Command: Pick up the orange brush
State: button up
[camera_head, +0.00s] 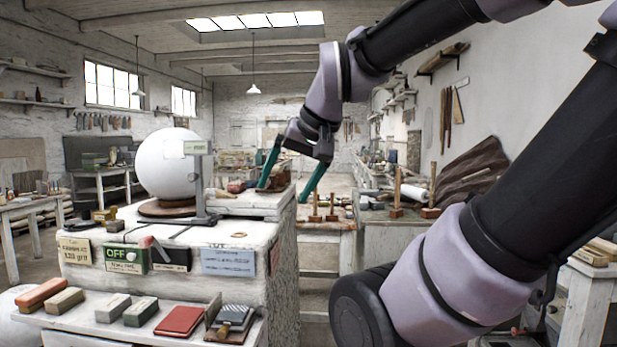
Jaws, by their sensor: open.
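A small orange-brown item (237,187) lies on the raised slab just left of the left finger. A brown, brush-like thing (278,178) shows close to that finger, partly covered by it. A long, rounded orange block (41,293) lies on the front ledge at the far left, well away from my gripper. I cannot tell for sure which of these is the orange brush.
A big white sphere (168,163) sits on a round brown base beside a grey gauge stand (202,190). Several blocks and a red pad (180,321) line the front ledge. Small wooden mallets (315,208) stand right of my gripper. My arm covers much of the right side.

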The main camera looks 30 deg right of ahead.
aim_at(28, 303)
jog(key=k+l, duration=0.15)
jog(key=l, duration=0.25)
jog(key=k+l, duration=0.1)
jog(key=l, duration=0.3)
jog(key=k+l+z, duration=0.1)
jog(key=l, duration=0.3)
jog(key=u, duration=1.25)
jog(key=i+j+z, duration=0.25)
jog(key=i+j, duration=0.35)
jog(key=i+j+z, duration=0.15)
jog(key=i+j, duration=0.15)
jog(key=i+j+z, duration=0.25)
jog(key=i+j, duration=0.25)
jog(key=j, duration=0.25)
jog(key=i+j+z, duration=0.15)
jog(key=j, duration=0.25)
jog(key=i+j+z, duration=0.1)
jog(key=i+j, duration=0.15)
jog(key=j, duration=0.2)
jog(key=i+j+z, duration=0.15)
jog(key=j, duration=0.25)
jog(key=i, duration=0.05)
